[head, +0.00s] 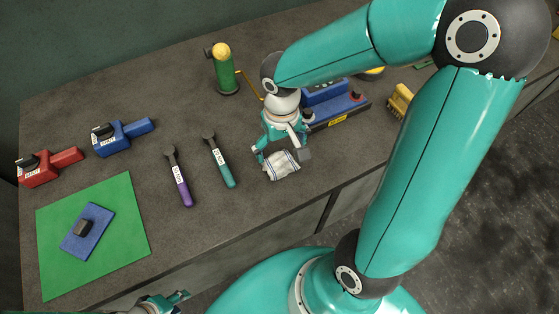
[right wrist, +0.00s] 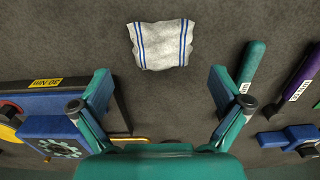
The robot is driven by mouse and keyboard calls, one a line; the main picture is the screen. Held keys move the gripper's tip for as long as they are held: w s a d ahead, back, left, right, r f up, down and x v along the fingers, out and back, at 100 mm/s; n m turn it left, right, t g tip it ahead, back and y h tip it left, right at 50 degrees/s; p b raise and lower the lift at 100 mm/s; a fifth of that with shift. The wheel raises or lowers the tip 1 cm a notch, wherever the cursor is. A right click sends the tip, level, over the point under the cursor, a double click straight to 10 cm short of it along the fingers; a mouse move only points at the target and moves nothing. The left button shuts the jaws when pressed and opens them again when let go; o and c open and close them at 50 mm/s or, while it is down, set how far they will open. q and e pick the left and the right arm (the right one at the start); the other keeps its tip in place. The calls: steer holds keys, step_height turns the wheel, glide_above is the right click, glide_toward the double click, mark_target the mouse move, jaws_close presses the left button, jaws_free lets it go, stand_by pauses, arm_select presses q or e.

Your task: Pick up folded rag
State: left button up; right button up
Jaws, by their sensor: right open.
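The folded rag (head: 284,166), white with blue stripes, lies on the grey workbench near its front edge. In the right wrist view the rag (right wrist: 161,46) lies flat beyond the fingertips, roughly centred between them. My right gripper (head: 281,153) is over the rag in the head view, fingers spread. In the right wrist view the right gripper (right wrist: 160,82) is wide open with nothing between its fingers. My left gripper (head: 180,297) is low at the bottom edge of the head view, away from the rag and partly cut off.
A teal-handled tool (head: 222,167) and a purple-handled tool (head: 181,182) lie left of the rag. A blue fixture (head: 345,109) stands behind right, a green and yellow valve (head: 226,75) behind left. A green mat (head: 125,220) and red tool (head: 40,172) are far left.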

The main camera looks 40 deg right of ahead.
mark_target(280, 161)
steer(key=shift+w+f+p, duration=0.15)
steer(key=shift+f+p, duration=0.15)
steer(key=shift+f, duration=2.7)
steer(key=c, duration=1.2)
step_height(280, 161, up, 20)
